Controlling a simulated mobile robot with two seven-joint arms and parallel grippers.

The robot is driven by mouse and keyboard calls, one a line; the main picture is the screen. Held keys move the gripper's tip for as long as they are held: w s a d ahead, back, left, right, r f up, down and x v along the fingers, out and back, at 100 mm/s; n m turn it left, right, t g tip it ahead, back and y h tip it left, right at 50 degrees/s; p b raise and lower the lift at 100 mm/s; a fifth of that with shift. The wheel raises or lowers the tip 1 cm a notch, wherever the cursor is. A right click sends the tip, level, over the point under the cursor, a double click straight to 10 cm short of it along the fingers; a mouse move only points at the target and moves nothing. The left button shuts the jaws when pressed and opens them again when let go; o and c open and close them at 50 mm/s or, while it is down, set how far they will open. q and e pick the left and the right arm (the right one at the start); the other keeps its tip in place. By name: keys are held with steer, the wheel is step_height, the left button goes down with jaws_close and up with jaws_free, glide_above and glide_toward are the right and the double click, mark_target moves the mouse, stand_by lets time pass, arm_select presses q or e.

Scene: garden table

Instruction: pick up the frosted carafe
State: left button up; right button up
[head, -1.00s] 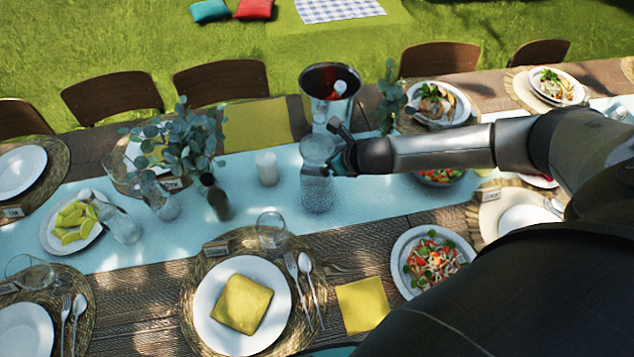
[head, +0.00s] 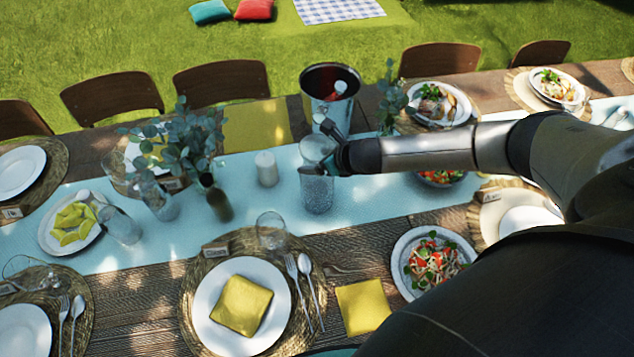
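The frosted carafe (head: 317,191) is a clear, textured glass vessel standing upright on the pale blue runner (head: 110,243), near the middle of the table. My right arm reaches in from the right, and its gripper (head: 328,150) is at the carafe's upper part. One dark finger shows behind or beside the neck. The other finger is partly hidden, so I cannot tell whether the fingers are closed on the glass. My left gripper is not in view.
A metal ice bucket (head: 329,84) stands just behind the carafe. A white candle (head: 266,168) and a dark vase (head: 216,199) with eucalyptus are to its left. A drinking glass (head: 271,230) and a plate with a yellow napkin (head: 241,305) are in front. A salad bowl (head: 434,262) is front right.

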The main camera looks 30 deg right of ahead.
jaws_close()
steer(key=shift+w+r, duration=0.1)
steer(key=shift+r, duration=0.05)
steer(key=shift+r, duration=0.2)
